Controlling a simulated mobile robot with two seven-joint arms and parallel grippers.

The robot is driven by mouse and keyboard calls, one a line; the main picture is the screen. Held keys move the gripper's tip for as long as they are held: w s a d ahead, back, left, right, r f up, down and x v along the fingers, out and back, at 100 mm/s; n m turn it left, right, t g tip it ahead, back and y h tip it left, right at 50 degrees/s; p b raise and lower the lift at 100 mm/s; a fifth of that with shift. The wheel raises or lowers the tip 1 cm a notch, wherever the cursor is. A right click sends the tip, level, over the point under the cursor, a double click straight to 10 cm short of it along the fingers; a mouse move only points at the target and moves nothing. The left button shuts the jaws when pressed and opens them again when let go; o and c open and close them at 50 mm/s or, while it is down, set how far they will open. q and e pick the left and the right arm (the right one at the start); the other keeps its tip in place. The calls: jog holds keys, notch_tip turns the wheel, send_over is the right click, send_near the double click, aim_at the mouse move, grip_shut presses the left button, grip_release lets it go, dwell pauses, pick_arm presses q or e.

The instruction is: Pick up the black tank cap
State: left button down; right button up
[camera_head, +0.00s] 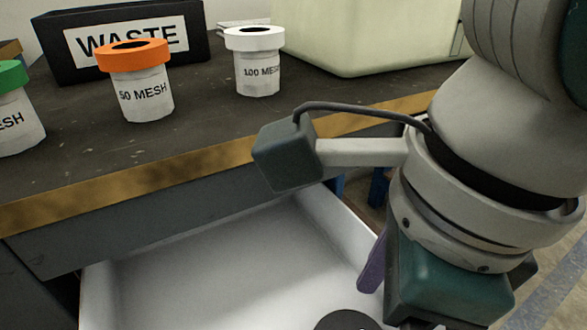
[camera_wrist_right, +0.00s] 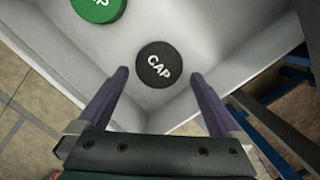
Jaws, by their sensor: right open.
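I cannot tell the height of the fingers above the cap. In the head view one purple finger (camera_head: 373,262) shows beside the cap. My left gripper is not in view.
A green cap (camera_wrist_right: 98,8) lies in the same white drawer (camera_head: 215,265). On the dark bench above stand the 50 MESH (camera_head: 146,92), 100 MESH (camera_head: 258,75) and a green-topped container (camera_head: 12,120), a black WASTE box (camera_head: 75,65) and a pale green tank (camera_head: 350,35). The bench edge overhangs the drawer.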

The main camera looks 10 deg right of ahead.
jog(key=f, duration=0.1)
jog(key=f+b, duration=0.1)
jog(key=f, duration=0.1)
jog(key=shift+a+f, duration=0.25)
jog(key=shift+a, duration=0.1)
jog(key=shift+r, duration=0.1)
jog(key=c, duration=1.2)
jog(key=shift+o, duration=0.2)
jog(key=shift+r, duration=0.1)
